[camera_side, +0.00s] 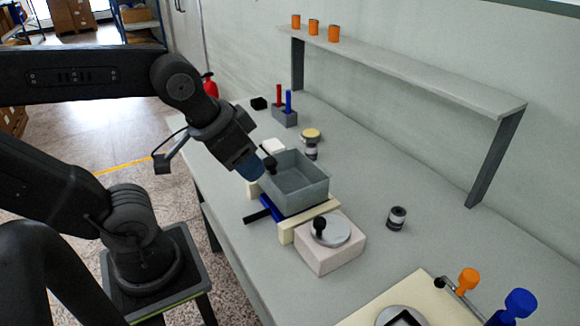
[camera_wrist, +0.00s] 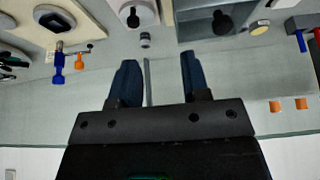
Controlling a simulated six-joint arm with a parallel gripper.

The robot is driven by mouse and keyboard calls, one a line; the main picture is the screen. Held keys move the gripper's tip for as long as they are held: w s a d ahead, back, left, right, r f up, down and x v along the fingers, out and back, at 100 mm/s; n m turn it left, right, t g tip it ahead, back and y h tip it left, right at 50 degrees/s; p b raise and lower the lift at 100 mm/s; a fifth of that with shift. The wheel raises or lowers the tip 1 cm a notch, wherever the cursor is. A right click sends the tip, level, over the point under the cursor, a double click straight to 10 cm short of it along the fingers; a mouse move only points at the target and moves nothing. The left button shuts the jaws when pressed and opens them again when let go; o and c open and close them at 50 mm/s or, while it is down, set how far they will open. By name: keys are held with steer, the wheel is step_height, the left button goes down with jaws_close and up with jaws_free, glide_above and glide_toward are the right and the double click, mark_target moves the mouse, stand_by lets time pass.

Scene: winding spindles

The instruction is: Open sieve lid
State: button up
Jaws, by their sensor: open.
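A round grey lid (camera_side: 331,231) with a black knob lies on a pale block (camera_side: 328,257) at the near side of the bench. The block also shows at the top of the wrist view (camera_wrist: 148,10). An open-topped grey box (camera_side: 300,190) stands beyond it on cream rails. A second black knob (camera_side: 270,163) shows at the box's left side, and over the box in the wrist view (camera_wrist: 221,23). I cannot tell what it is fixed to. My gripper (camera_side: 250,168) is by the box's left side; its blue fingers (camera_wrist: 158,78) are apart and empty.
A small dark-and-silver jar (camera_side: 397,218) stands right of the box, and a yellow-topped jar (camera_side: 311,137) behind it. Red and blue sticks (camera_side: 283,100) stand in a grey holder. A shelf (camera_side: 400,66) with orange cups runs along the wall. The bench's right middle is clear.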

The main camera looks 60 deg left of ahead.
mark_target(269, 160)
steer(key=shift+o, duration=0.7)
steer(key=shift+a+r, duration=0.1)
steer(key=shift+o, duration=0.7)
steer(key=w+a+r+n+g, duration=0.2)
steer(key=w+a+r+g, duration=0.2)
steer(key=w+a, duration=0.4)
steer(key=shift+w+a+n+g+h, duration=0.35)
steer(key=shift+a+g, duration=0.25)
steer(key=shift+a, duration=0.45)
steer(key=f, duration=1.3)
steer(key=shift+w+d+f, duration=0.2)
steer(key=shift+f, duration=0.2)
jaws_close()
